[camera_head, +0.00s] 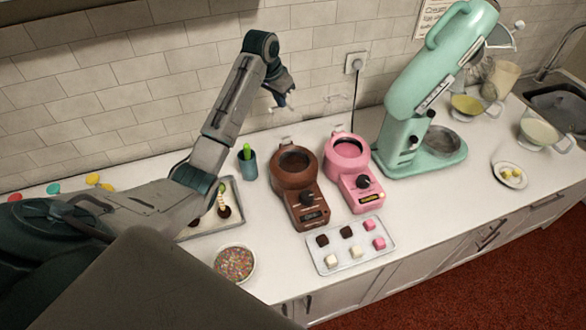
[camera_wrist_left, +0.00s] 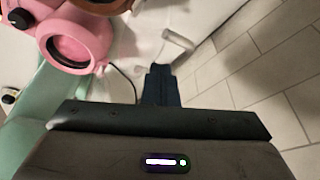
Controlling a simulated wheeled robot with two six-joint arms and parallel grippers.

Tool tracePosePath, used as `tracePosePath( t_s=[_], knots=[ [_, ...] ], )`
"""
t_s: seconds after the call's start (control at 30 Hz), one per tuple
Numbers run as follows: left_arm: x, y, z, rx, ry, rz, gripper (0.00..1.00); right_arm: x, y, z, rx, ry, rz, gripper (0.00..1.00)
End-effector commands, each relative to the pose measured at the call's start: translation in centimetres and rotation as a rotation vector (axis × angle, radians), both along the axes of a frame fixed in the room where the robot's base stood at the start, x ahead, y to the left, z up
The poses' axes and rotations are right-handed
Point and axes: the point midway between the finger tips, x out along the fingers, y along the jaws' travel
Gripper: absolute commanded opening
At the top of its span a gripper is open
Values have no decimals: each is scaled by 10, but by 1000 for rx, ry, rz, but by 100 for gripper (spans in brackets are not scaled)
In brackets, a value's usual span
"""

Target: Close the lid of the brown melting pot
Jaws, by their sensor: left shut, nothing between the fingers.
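The brown melting pot (camera_head: 299,198) stands on the white counter, its round dark bowl facing up with no opaque lid over it. A small hinge piece (camera_head: 287,142) is at its back. A clear lid is hard to make out. My left gripper (camera_head: 285,104) is shut and empty, above and behind the brown pot near the wall. In the left wrist view its dark fingers (camera_wrist_left: 161,84) are together, beside a pale cylindrical handle (camera_wrist_left: 178,40); I cannot tell whether they touch. A brown rim (camera_wrist_left: 100,5) shows at that view's top edge. My right gripper is not in view.
A pink melting pot (camera_head: 352,170) stands close right of the brown one, with faint pale edges (camera_head: 338,98) above it. A mint mixer (camera_head: 420,120) is further right. A tray of cubes (camera_head: 328,268), a sprinkle bowl (camera_head: 234,264) and a blue cup (camera_head: 247,165) are nearby.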

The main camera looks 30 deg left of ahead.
Motion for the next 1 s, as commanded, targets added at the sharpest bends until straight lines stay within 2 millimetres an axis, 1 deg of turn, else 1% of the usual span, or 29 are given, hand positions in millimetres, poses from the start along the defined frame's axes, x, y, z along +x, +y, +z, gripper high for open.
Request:
tracePosePath(
  t_s=[0.2, 0.47, 0.73, 1.0],
  knots=[
    [-12, -14, 4, 0, 1, -1, 0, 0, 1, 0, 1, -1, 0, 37],
    [-18, -22, 5, -1, 2, -3, 0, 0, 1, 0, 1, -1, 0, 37],
    [-33, -39, 6, 0, 2, -2, 0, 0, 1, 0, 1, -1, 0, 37],
    [-38, -45, 6, -1, 1, 0, 0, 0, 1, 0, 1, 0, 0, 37]
  ],
)
